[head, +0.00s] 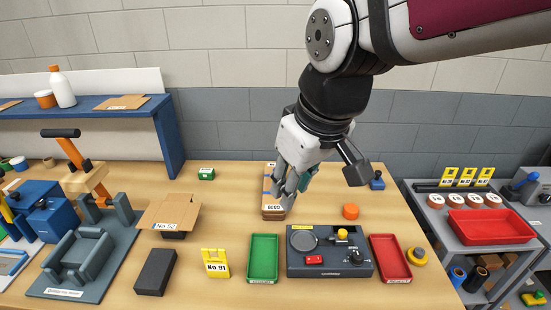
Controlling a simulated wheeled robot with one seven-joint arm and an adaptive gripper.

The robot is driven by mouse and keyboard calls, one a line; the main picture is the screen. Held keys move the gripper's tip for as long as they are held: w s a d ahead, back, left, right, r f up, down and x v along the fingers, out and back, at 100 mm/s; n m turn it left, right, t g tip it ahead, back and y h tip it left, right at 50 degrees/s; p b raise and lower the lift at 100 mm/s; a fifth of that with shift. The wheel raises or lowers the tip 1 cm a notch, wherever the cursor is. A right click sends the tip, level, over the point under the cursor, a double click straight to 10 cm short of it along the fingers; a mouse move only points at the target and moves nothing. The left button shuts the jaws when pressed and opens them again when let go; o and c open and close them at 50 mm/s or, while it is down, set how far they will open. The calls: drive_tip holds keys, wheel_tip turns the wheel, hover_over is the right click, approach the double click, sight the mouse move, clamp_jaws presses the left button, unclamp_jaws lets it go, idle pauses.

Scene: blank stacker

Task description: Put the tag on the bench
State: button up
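A yellow tag marked No 91 (215,263) stands on the wooden bench (215,225), near its front edge. More yellow numbered tags (467,176) stand in a dark holder on the grey cart at the right. My gripper (290,192) points down over the back middle of the bench, close to a wooden block with a white label (273,214). The fingers partly cover that block, and I cannot tell whether they touch it. A small teal thing (305,179) shows beside the fingers, mostly hidden. The finger gap is not clear.
A green tray (263,258), a dark control box (329,262) and a red tray (390,258) line the bench front. A dark block (155,272), a cardboard piece marked No 52 (170,212) and a grey fixture (80,258) stand left. Bare wood lies around the green block (206,173).

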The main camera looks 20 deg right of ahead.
drive_tip(key=s+d+r+m+t, duration=0.1)
drive_tip(key=s+d+m, duration=0.2)
drive_tip(key=s, duration=0.4)
drive_tip(key=shift+s+d+r+m+t+h, duration=0.2)
drive_tip(key=shift+d+m+t+h, duration=0.1)
drive_tip(key=shift+m+h, duration=0.15)
idle(0.7)
